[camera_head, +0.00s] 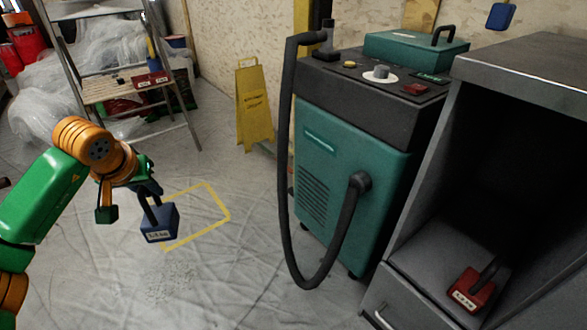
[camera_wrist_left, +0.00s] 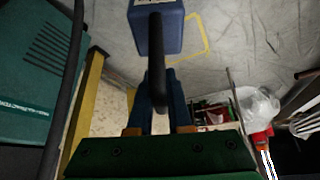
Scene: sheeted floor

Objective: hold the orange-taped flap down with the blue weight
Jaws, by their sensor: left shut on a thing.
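The blue weight (camera_head: 160,223) is a block with a pale label and a dark upright handle. My left gripper (camera_head: 149,190) is shut on that handle, and the weight hangs below it at the left edge of a yellow-orange tape outline (camera_head: 228,214) on the floor sheet. In the left wrist view the weight (camera_wrist_left: 157,33) shows beyond my left gripper (camera_wrist_left: 157,82), with part of the outline (camera_wrist_left: 205,35) beside it. I cannot make out a raised flap; the weight covers part of the outline. My right gripper is not in view.
A green machine (camera_head: 352,180) with a black hose (camera_head: 284,180) stands right of the outline. A grey cabinet (camera_head: 525,65) holds a red weight (camera_head: 470,291). A stepladder (camera_head: 112,86) with red weights and a yellow floor sign (camera_head: 254,105) stand behind.

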